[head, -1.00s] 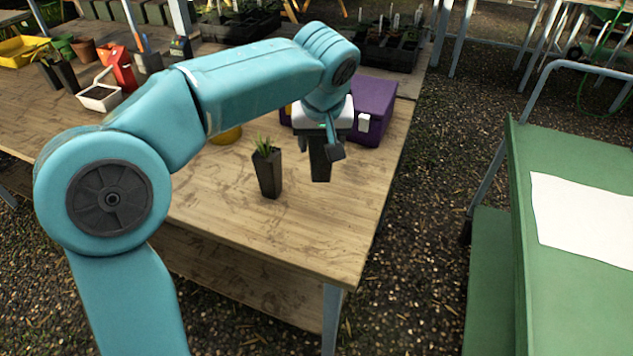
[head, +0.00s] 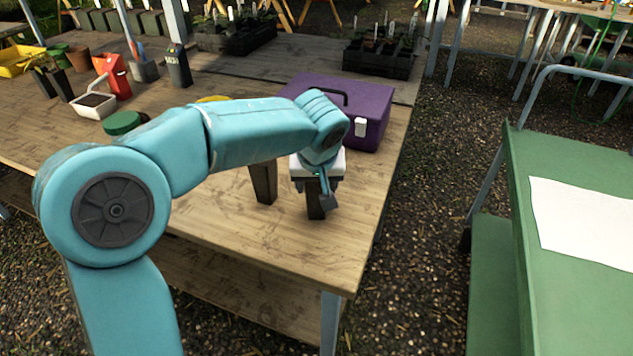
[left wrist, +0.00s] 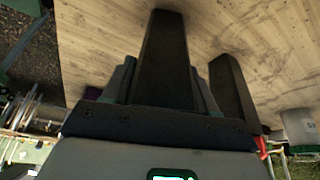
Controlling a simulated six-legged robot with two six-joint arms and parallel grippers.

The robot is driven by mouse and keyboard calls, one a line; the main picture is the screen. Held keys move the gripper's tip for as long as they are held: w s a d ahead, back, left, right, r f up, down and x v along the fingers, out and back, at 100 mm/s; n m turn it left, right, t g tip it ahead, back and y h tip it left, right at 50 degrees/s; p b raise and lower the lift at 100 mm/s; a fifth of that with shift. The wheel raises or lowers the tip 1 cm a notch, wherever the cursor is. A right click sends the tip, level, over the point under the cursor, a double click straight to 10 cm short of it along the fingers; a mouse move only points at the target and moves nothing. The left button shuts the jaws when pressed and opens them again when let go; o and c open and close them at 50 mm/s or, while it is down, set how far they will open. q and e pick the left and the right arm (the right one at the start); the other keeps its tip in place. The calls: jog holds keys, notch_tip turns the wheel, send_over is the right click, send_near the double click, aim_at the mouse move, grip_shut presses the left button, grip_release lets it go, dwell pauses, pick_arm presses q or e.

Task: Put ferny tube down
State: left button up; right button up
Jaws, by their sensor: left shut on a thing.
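My left gripper (head: 318,190) is shut on a dark, tapered square tube (head: 315,207) and holds it upright, low over the front right of the wooden bench (head: 270,235). The gripper and wrist cover the tube's top, so its fern cannot be seen. I cannot tell whether its base touches the bench. In the left wrist view the held tube (left wrist: 165,60) sits between the two fingers. A second dark tube (head: 263,185) stands on the bench just left of it, apart, its top hidden behind my arm. My right gripper is not in view.
A purple toolbox (head: 360,105) stands right behind the gripper. A green-lidded pot (head: 122,123), a white scoop-like tray (head: 94,104) and a dark container (head: 178,66) are at the left. The bench front is clear. A green table (head: 570,160) stands across a gravel gap.

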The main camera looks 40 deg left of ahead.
pick_arm(q)
jog(key=o, duration=1.2)
jog(key=shift+c, duration=0.2)
jog(key=shift+r, duration=0.1)
jog(key=p+v, duration=0.2)
jog(key=v, duration=1)
jog(key=shift+p, duration=0.35)
jog(key=shift+a, duration=0.1)
